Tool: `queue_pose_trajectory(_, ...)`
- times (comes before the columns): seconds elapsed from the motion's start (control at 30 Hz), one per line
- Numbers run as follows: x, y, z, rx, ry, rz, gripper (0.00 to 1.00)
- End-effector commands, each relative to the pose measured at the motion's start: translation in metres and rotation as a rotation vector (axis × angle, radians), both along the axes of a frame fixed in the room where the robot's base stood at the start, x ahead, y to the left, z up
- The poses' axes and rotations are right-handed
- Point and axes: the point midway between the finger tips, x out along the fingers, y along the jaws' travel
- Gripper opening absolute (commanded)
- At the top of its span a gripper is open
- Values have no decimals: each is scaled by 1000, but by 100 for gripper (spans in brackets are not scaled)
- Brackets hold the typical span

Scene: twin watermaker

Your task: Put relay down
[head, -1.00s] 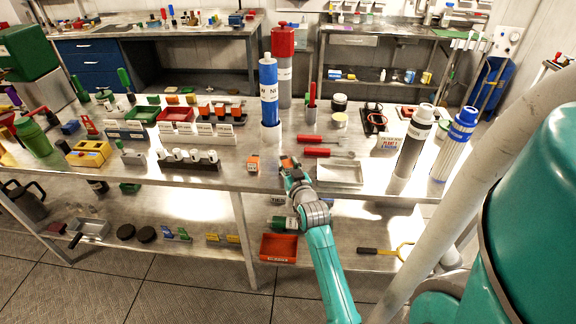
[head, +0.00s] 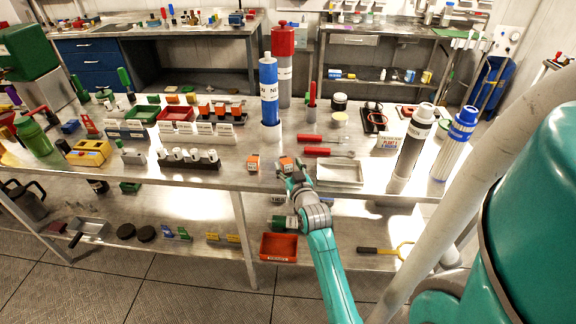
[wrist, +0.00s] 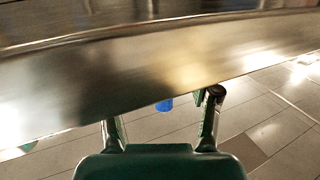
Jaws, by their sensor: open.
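An orange-and-white relay (head: 286,163) stands on the front part of the metal table, just beyond the tip of my gripper. A second similar relay (head: 253,163) stands a little to its left, apart from it. My gripper (head: 292,178) is at the table's front edge, close to the first relay; the head view cannot settle whether they touch. In the wrist view my gripper (wrist: 163,112) has its two fingers wide apart with no relay between them. The wrist view shows mostly the blurred table edge and floor.
The metal table (head: 220,180) holds a grey tray (head: 340,173) to the right of my gripper and red-handled tools (head: 325,152) behind it. A tall blue cylinder (head: 269,95) stands behind the relays. A red bin (head: 279,247) sits on the lower shelf.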

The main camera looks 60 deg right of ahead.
Motion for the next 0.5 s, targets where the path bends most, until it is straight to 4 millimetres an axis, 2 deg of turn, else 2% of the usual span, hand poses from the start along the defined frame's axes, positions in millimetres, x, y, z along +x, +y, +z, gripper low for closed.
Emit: queue_pose_trajectory(0.5,-63,63,5,0,0,-1,62)
